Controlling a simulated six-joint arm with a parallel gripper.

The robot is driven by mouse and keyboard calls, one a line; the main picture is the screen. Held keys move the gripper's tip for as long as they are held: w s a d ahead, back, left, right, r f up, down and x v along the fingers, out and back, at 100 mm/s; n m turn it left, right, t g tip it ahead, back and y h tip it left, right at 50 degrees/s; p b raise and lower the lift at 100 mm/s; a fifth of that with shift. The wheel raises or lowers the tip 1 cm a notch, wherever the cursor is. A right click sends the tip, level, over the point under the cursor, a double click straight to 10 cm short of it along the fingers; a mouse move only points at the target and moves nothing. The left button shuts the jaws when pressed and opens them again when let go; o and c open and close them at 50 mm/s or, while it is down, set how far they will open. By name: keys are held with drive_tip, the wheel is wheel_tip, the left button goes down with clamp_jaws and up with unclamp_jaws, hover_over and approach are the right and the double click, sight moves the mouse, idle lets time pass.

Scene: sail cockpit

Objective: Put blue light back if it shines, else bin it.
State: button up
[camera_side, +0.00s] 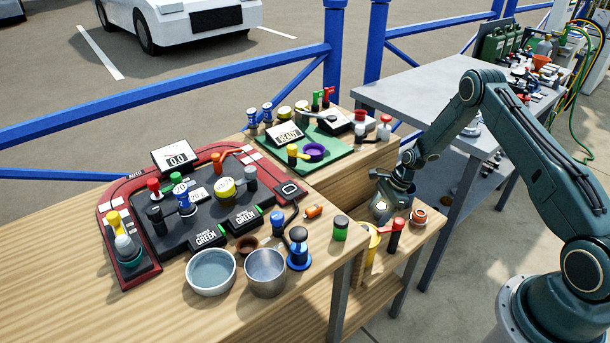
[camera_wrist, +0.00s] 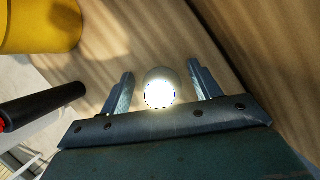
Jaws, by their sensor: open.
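A small round light (camera_wrist: 160,90) glows bright white between my two fingers in the wrist view, with a thin bluish edge around its glow. Its body colour is washed out by the glare. My gripper (camera_wrist: 160,72) is open, with one finger on each side and gaps between. In the side view my gripper (camera_side: 384,200) points down over the lower wooden shelf, and a pale round thing (camera_side: 381,208) shows at its fingers. I cannot tell which container is the bin. A pale bowl (camera_side: 211,271) and a metal cup (camera_side: 265,272) stand on the wooden bench.
Close to my gripper are a yellow holder (camera_side: 373,241), a red-and-black tool (camera_side: 396,233) and a reddish round pot (camera_side: 419,216). A dark red-rimmed tray (camera_side: 128,277) holds several items. A grey table (camera_side: 405,93) stands behind.

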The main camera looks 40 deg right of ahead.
drive_tip(key=shift+r, duration=0.1)
drive_tip(key=v, duration=1.2)
drive_tip(key=shift+r, duration=0.15)
idle(0.5)
drive_tip(key=s+a+r+n+h, duration=0.15)
drive_tip(key=a+r+n, duration=0.25)
drive_tip(key=r, duration=0.5)
drive_tip(key=s+a+r+n+t, duration=0.1)
drive_tip(key=s+a+r+n, duration=0.25)
drive_tip(key=r, duration=0.45)
drive_tip(key=s+a+r+n+h, duration=0.15)
drive_tip(key=a+r+n, duration=0.3)
drive_tip(key=r, duration=0.45)
drive_tip(key=s+a+r+n+t, duration=0.1)
drive_tip(key=s+a+r+n, duration=0.1)
drive_tip(key=s, duration=0.5)
drive_tip(key=s+a+r+n, duration=0.3)
drive_tip(key=s+a+n, duration=0.1)
drive_tip(key=s, duration=0.3)
drive_tip(key=s+a+r+n+t+h, duration=0.1)
drive_tip(key=s+a+r+n, duration=0.1)
drive_tip(key=s+n, duration=0.3)
drive_tip(key=s, duration=0.2)
drive_tip(key=shift+s+a+r+t, duration=0.2)
drive_tip(key=shift+s+a+t, duration=0.1)
drive_tip(key=shift+s+a, duration=0.1)
